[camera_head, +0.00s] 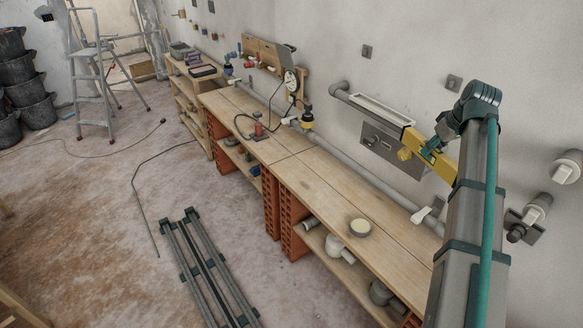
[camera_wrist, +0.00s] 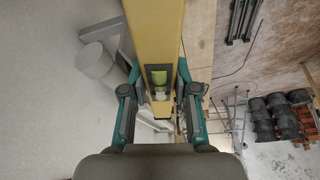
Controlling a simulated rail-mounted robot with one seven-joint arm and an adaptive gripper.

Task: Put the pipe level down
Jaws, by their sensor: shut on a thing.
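The pipe level is a yellow bar (camera_head: 443,165) in the head view, held in the air above the right part of the workbench, close to the wall. In the wrist view the yellow level (camera_wrist: 157,30) runs up the middle, with a green vial (camera_wrist: 158,78) in its window. My gripper (camera_head: 430,149) is shut on the level, with one teal finger on each side of it in the wrist view (camera_wrist: 158,95). Part of the level is hidden behind my gripper and arm in the head view.
The wooden workbench (camera_head: 300,172) runs along the wall on brick supports. A grey pipe (camera_head: 358,172) lies along its back. A red-based tool (camera_head: 258,131) and a round tin (camera_head: 360,227) stand on it. The front boards between them are mostly clear. A metal wall plate (camera_head: 392,152) is near the level.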

